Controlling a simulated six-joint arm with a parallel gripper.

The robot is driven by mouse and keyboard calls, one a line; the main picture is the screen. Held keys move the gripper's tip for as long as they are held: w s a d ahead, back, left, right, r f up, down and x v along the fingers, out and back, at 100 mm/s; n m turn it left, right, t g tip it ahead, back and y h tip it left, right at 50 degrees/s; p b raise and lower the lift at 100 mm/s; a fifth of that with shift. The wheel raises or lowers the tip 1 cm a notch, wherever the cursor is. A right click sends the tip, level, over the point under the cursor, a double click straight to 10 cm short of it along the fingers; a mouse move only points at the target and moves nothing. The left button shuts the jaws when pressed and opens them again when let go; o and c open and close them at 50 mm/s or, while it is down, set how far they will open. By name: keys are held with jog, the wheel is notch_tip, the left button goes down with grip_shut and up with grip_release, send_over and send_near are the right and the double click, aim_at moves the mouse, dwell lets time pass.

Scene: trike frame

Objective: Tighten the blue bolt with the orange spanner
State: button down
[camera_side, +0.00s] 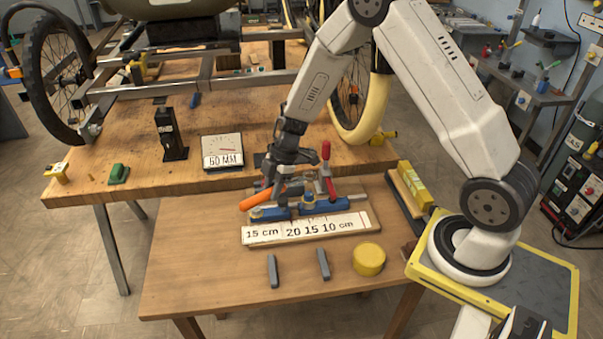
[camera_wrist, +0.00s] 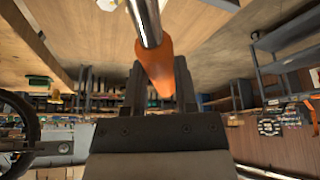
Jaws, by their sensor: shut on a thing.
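My gripper (camera_side: 276,178) is shut on the orange spanner, above the small front table. The spanner's orange handle (camera_side: 262,196) slants down to the left in the side view, over a blue fixture (camera_side: 345,203). In the wrist view the orange grip (camera_wrist: 158,62) lies between the two dark fingers of my gripper (camera_wrist: 158,88). A bright metal shaft (camera_wrist: 147,22) runs from the grip out past the top edge. The spanner's working end is not clear in either view. I cannot pick out the blue bolt from the blue parts of the fixture.
A white scale strip (camera_side: 305,228) lies in front of the fixture. A red-handled clamp (camera_side: 327,170) stands close to the right of my gripper. A yellow cylinder (camera_side: 369,259) and two grey bars (camera_side: 272,271) lie in front. The table's left front is clear.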

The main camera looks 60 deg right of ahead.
jog(key=s+d+n+g, duration=0.2)
jog(key=s+n+g, duration=0.2)
jog(key=s+n, duration=0.7)
jog(key=shift+s+r+n+g+h, duration=0.15)
jog(key=shift+r+n+g+h, duration=0.15)
jog(key=shift+h, duration=0.1)
jog(key=shift+f, duration=0.25)
jog(key=shift+f, duration=3.5)
dwell(0.4)
jog(key=c, duration=1.1)
grip_release()
grip_shut()
